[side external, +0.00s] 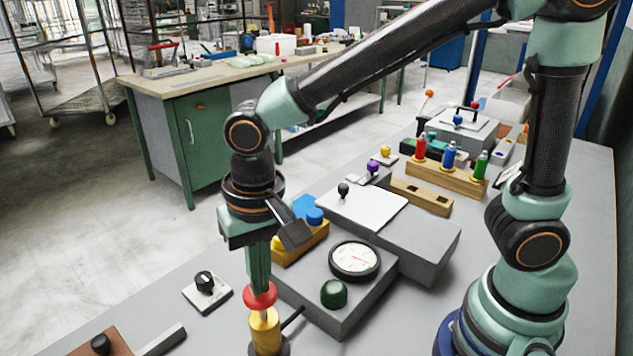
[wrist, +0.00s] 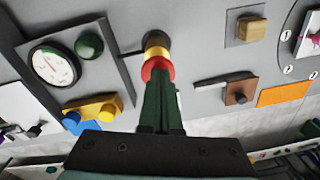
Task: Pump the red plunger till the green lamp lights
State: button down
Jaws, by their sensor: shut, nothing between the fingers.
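The red plunger (side external: 260,296) tops a yellow pump cylinder (side external: 265,330) at the front of the table. It also shows in the wrist view (wrist: 157,68). My gripper (side external: 259,284) is shut and points straight down, its fingertips at the top of the red plunger; they look in contact. The fingertips hide part of the plunger's top. The green lamp (side external: 334,293) is a dark green dome on a grey box beside the pump, and looks unlit. It also shows in the wrist view (wrist: 89,46). A round white gauge (side external: 355,260) sits behind the lamp.
A black knob on a white plate (side external: 206,290) lies left of the pump. A brown block with a lever (side external: 110,343) stands at the front left. A wooden rack (side external: 446,184) stands farther back.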

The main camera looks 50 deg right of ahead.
aim_at(263, 298)
jog(key=shift+f, duration=0.15)
jog(key=shift+f, duration=2.1)
jog(key=s, duration=0.2)
jog(key=s+r, duration=0.1)
jog(key=shift+a, duration=0.4)
jog(key=shift+r, duration=0.1)
notch_tip(263, 298, up, 12)
jog(key=shift+s+d, duration=0.2)
jog(key=shift+s, duration=0.05)
